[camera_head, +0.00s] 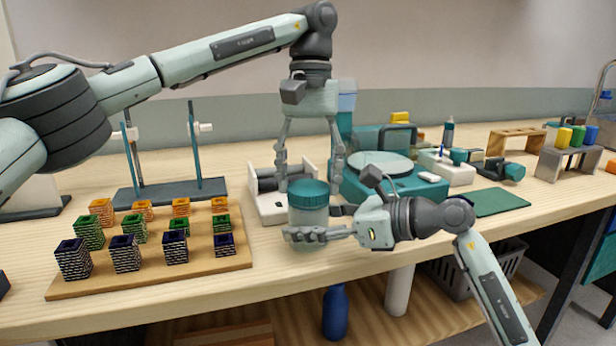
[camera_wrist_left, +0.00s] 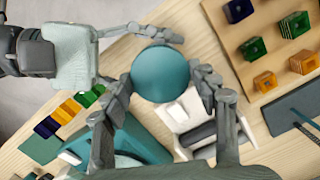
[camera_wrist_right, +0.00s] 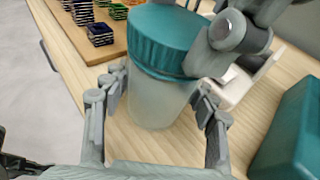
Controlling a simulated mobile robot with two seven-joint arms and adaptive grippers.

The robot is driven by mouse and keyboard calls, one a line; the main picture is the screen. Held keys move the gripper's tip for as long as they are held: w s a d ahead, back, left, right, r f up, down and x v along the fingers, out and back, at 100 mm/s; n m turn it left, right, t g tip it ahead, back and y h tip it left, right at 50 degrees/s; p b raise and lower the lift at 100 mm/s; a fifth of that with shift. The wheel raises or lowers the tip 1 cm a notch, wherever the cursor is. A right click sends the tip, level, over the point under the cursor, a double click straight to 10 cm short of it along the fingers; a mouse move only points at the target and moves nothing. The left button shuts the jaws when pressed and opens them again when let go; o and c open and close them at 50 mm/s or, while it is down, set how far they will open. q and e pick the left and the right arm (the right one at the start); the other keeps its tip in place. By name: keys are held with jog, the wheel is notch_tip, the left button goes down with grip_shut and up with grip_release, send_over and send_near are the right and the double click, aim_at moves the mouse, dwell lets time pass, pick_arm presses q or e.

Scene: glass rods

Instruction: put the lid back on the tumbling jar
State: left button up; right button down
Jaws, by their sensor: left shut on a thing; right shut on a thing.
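The tumbling jar (camera_head: 308,217) is a pale, cloudy cylinder, upright at the front of the bench. Its ribbed teal lid (camera_head: 309,189) sits level over the mouth; in the right wrist view the lid (camera_wrist_right: 165,38) meets the jar (camera_wrist_right: 155,103) with no clear gap. I cannot tell whether it is screwed tight. My left gripper (camera_head: 310,180) points down from above, shut on the lid, with a finger on either side in the left wrist view (camera_wrist_left: 164,80). My right gripper (camera_head: 313,229) comes from the right, shut around the jar's body below the lid.
A wooden board (camera_head: 160,275) with several coloured blocks lies to the left. A roller stand (camera_head: 272,208) is behind the jar. A teal machine with a round plate (camera_head: 380,163) stands behind right, near a green mat (camera_head: 497,202). The bench's front edge is close.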

pick_arm(q)
jog(key=m, duration=0.7)
jog(key=shift+m+y, duration=0.4)
jog(key=o, duration=0.7)
jog(key=shift+s+d+r, duration=0.1)
jog(key=shift+r, duration=2.2)
jog(key=shift+c, duration=0.4)
